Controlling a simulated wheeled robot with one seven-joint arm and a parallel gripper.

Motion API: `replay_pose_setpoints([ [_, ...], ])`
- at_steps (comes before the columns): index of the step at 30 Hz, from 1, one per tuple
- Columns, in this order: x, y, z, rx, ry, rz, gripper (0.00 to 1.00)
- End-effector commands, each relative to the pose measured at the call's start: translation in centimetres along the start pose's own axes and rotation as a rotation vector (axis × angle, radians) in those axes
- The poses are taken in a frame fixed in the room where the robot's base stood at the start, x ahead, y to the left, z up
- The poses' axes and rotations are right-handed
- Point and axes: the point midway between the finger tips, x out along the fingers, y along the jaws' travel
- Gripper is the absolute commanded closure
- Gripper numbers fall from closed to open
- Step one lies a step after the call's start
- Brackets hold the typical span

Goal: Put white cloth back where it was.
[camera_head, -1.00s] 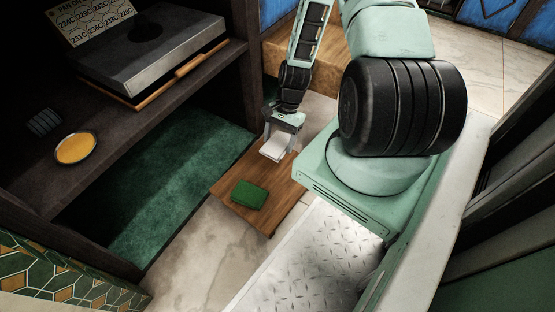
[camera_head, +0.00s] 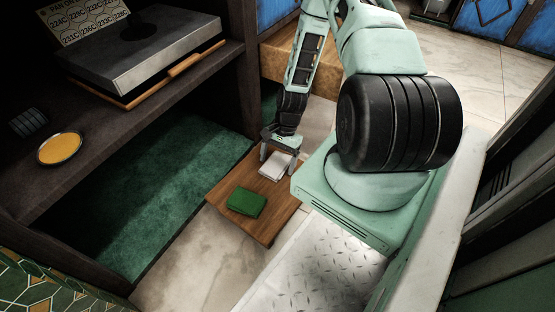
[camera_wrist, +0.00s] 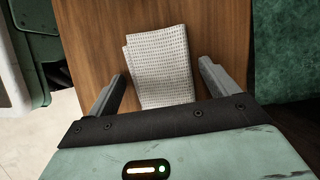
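The white cloth (camera_head: 276,165) lies folded on the far part of a low wooden board (camera_head: 262,229). In the wrist view the white cloth (camera_wrist: 160,65) has a waffle texture and lies flat on the wood, between and ahead of my fingers. My gripper (camera_wrist: 160,88) is open, with a finger on each side of the cloth's near end and visible gaps to both. In the head view my gripper (camera_head: 279,158) is low over the cloth. A folded green cloth (camera_head: 246,202) lies on the nearer part of the board.
A dark shelf unit (camera_head: 115,140) stands on the left, holding a hotplate (camera_head: 145,55) and a round orange-topped dish (camera_head: 60,148). A green carpet (camera_head: 165,190) lies beneath it. Pale floor (camera_head: 195,255) is clear in front of the board.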

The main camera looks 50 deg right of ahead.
Motion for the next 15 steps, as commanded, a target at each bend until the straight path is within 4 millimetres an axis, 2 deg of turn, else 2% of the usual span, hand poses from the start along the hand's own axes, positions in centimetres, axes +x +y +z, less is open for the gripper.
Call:
replay_pose_setpoints([
  [10,-0.3,0.0,0.1,-0.001,0.000,0.000,0.11],
  [15,-2.9,0.0,0.3,0.001,0.002,-0.001,0.11],
])
